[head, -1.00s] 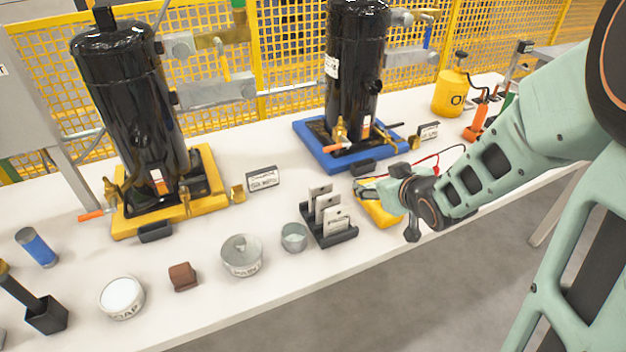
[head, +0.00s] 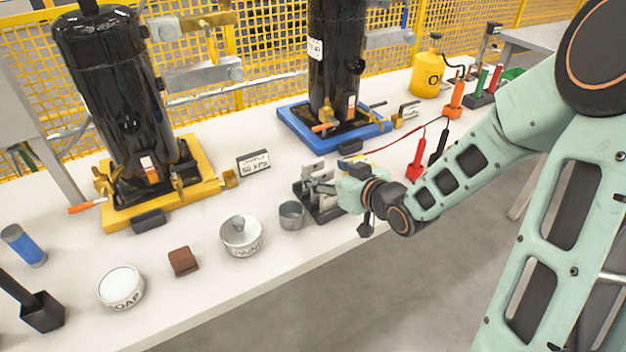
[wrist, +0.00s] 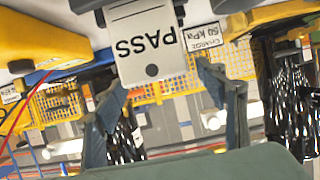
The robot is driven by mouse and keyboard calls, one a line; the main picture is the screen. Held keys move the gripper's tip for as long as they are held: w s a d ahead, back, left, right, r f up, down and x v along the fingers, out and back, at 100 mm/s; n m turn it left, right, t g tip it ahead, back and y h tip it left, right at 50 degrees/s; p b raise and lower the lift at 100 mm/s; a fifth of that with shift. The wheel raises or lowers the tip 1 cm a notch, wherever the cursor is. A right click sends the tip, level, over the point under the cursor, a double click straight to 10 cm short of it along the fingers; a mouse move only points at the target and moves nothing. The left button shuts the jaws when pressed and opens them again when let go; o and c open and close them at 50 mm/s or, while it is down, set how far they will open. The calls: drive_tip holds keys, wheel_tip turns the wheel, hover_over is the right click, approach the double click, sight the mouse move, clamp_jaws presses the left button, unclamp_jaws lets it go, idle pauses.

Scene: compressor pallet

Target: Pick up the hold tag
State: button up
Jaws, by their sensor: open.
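A dark rack (head: 328,215) near the table's front edge holds pale tags (head: 312,171), partly hidden behind my gripper (head: 337,190). No tag reading HOLD is legible, so I cannot tell which is the hold tag. In the wrist view, a white tag reading PASS (wrist: 146,45), upside down, lies ahead of my gripper (wrist: 160,82). Its lower edge shows near the gap between the two fingertips. The fingers are apart, one on each side, and I see no contact with the tag.
A grey cup (head: 291,216), a lidded tin (head: 241,236) and a brown block (head: 183,261) stand left of the rack. A charge sign (head: 254,162) and a blue compressor base (head: 295,118) are behind. Red and black probes (head: 416,167) are to the right.

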sight(315, 168)
drive_tip(key=b+x, duration=0.1)
drive_tip(key=x, duration=0.5)
drive_tip(key=shift+w+a+f+b, duration=0.15)
drive_tip(key=shift+w+b, duration=0.05)
drive_tip(key=shift+b, duration=0.2)
drive_tip(key=shift+c, duration=0.3)
drive_tip(key=c, duration=1)
